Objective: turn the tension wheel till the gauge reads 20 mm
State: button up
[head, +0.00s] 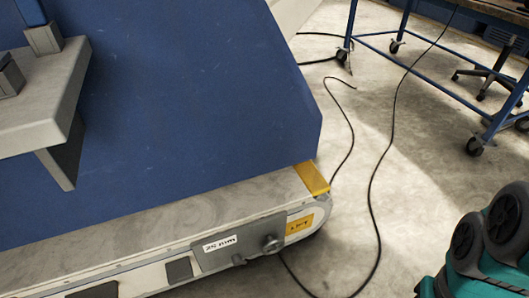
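A small round grey knob (272,244), which looks like the tension wheel, sticks out from a grey plate (240,252) on the front side of a long, low machine bed. A white label (220,243) on the same plate, left of the knob, looks like the gauge. It appears upside down and seems to read 25 mm. A smaller grey fitting (238,260) sits between the label and the knob. Nothing touches the knob. My gripper is not in view.
A tall blue panel (190,100) stands behind the bed (150,225). A grey shelf (45,100) juts out at left. A yellow block (311,178) sits at the bed's right end. Black cables (372,190) lie on open floor; a blue wheeled table (440,82) stands beyond.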

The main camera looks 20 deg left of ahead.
aim_at(273, 247)
jog(key=u, duration=1.85)
jog(key=k+l+z, duration=0.15)
jog(key=z, duration=0.25)
jog(key=k+l+z, duration=0.15)
jog(key=z, duration=0.25)
jog(key=l, duration=0.1)
